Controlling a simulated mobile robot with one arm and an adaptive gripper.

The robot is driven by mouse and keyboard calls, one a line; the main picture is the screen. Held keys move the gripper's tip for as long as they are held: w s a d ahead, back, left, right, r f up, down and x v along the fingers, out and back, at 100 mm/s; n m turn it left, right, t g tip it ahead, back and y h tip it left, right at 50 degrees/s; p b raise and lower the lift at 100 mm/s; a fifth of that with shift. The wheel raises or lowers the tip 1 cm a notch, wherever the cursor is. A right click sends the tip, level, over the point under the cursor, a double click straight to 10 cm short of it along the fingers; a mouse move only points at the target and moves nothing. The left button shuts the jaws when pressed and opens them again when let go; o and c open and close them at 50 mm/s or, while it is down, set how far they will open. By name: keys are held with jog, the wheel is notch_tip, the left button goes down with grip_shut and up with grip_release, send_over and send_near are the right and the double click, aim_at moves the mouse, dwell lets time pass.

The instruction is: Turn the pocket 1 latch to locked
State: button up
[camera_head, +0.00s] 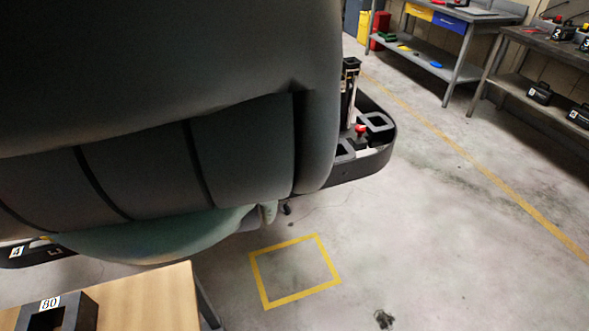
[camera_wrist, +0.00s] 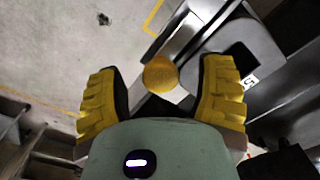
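In the wrist view my gripper (camera_wrist: 162,80) has its two yellow ribbed fingers spread wide apart, with nothing clamped between them. A round gold-yellow knob or disc (camera_wrist: 160,73) shows in the gap between the fingertips, with clear space on both sides. How far it is from the fingers I cannot tell. Beyond it is a grey metal piece (camera_wrist: 190,35) and a grey block with a dark opening and a white label (camera_wrist: 250,45). I cannot make out a pocket 1 latch for certain, or its position. In the head view my arm hides the gripper.
In the head view, a black-rimmed tray (camera_head: 385,158) with a red-topped part (camera_head: 360,128) stands at centre right. A wooden table (camera_head: 150,300) with a black holder labelled 80 (camera_head: 85,308) is lower left. Benches (camera_head: 460,22) stand at the back. Floor at right is clear.

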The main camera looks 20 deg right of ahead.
grip_shut()
dwell(0.4)
jog(key=m+b, duration=0.2)
jog(key=m, duration=0.1)
jog(key=shift+f, duration=0.15)
jog(key=m+b, duration=0.3)
jog(key=m, duration=0.3)
jog(key=shift+w, duration=0.1)
jog(key=m+b, duration=0.1)
jog(key=m, duration=0.3)
jog(key=shift+m+b, duration=0.35)
jog(key=shift+m, duration=0.05)
jog(key=shift+m+b, duration=0.7)
jog(key=shift+m, duration=1.3)
